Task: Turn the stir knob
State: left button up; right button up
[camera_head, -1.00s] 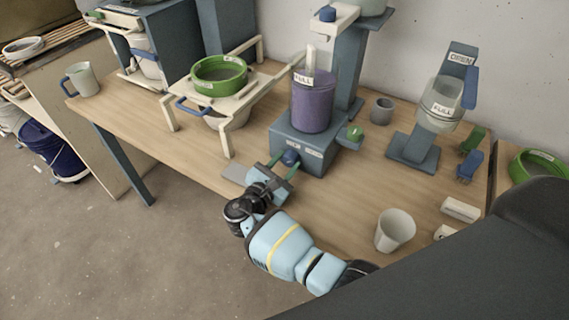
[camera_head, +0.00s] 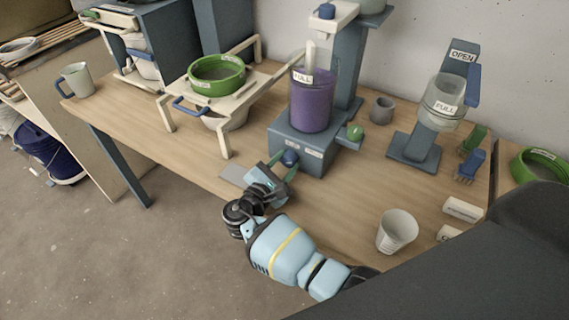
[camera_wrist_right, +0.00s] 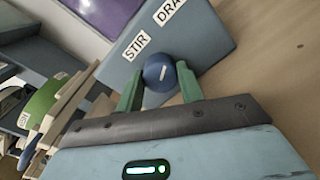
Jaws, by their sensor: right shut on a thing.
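The blue stir knob (camera_head: 289,158) is on the front of the grey mixer base (camera_head: 312,150), below a clear vessel of purple liquid (camera_head: 312,105) labelled FULL. In the right wrist view the knob (camera_wrist_right: 158,72) has a slanted white mark and sits beside the STIR label (camera_wrist_right: 135,46). A second label, cut off, reads "DRA". My right gripper (camera_head: 286,165) is at the front of the base, its green fingers (camera_wrist_right: 158,86) on either side of the knob, shut on it. My left gripper is not in view.
A green knob (camera_head: 355,132) is on the base's right side. A white cup (camera_head: 397,231) stands on the table (camera_head: 340,200) to the right of my arm. A sieve with a green rim (camera_head: 217,75) rests on a stand at left. A grey cup (camera_head: 382,109) stands behind.

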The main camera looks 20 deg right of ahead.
jog(key=o, duration=1)
jog(key=shift+v, duration=3.85)
